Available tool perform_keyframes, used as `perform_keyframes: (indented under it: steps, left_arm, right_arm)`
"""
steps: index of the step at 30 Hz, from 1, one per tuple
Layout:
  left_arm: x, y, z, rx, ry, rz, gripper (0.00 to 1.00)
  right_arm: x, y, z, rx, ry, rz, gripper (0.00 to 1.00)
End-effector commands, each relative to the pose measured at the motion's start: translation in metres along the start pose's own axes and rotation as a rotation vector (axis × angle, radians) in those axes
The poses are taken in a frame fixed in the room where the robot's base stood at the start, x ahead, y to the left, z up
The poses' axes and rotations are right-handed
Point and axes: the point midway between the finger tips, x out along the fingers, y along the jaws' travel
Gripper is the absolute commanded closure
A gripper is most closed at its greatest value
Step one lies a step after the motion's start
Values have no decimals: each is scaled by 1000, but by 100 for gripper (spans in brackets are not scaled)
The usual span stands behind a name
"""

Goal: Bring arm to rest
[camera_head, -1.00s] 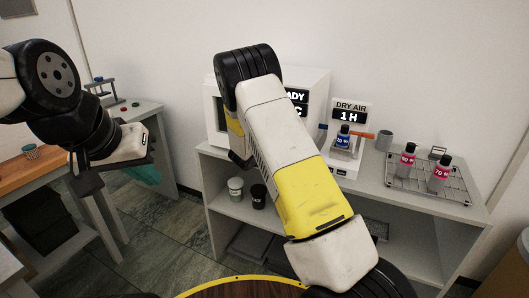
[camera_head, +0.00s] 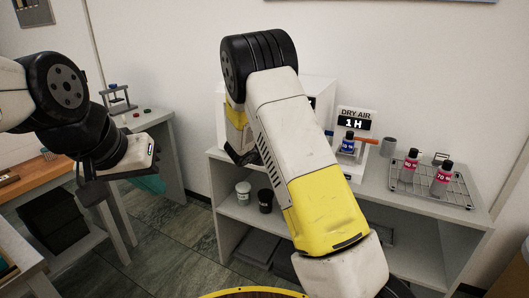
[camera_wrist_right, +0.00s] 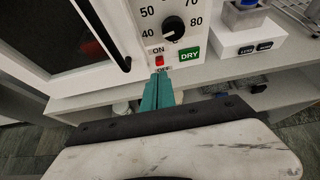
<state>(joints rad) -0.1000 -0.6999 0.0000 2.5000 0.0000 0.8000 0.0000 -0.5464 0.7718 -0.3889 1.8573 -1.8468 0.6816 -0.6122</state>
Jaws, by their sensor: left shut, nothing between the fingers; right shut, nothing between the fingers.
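My left arm comes in from the left, and its gripper (camera_head: 152,184) hangs low in front of the left bench, teal fingers partly hidden behind the hand. It is shut and empty. My right arm (camera_head: 300,160), white and yellow with black joints, crosses the middle of the head view and hides its own gripper there. In the right wrist view the right gripper (camera_wrist_right: 158,92) has its teal fingers shut and empty. The fingertips show just below the red ON/OFF switch (camera_wrist_right: 159,61) of the white drying oven (camera_wrist_right: 160,35); I cannot tell whether they touch it.
The shelf unit (camera_head: 375,185) carries the oven, a dry-air station (camera_head: 357,118) with a blue bottle (camera_head: 347,144), a grey cup (camera_head: 389,146) and a wire rack (camera_head: 425,190) with two red-labelled bottles (camera_head: 410,165). Two small jars (camera_head: 243,193) stand on its lower shelf.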

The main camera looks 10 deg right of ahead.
Motion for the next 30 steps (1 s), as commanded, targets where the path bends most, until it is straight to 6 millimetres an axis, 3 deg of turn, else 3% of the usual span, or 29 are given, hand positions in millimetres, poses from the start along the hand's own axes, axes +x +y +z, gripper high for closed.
perform_keyframes:
  steps: [5,11,15,21,30]
  left_arm:
    - [0,0,0,0,0,0,100]
    - [0,0,0,0,0,0,100]
    - [0,0,0,0,0,0,100]
    - [0,0,0,0,0,0,100]
    - [0,0,0,0,0,0,100]
  right_arm:
    - [-10,-23,14,136,27,-40,100]
    - [-59,-100,46,632,136,-182,100]
    - [-108,-150,52,1013,231,-290,100]
    - [-189,-202,44,1522,377,-433,100]
    - [-316,-234,17,2186,638,-626,100]
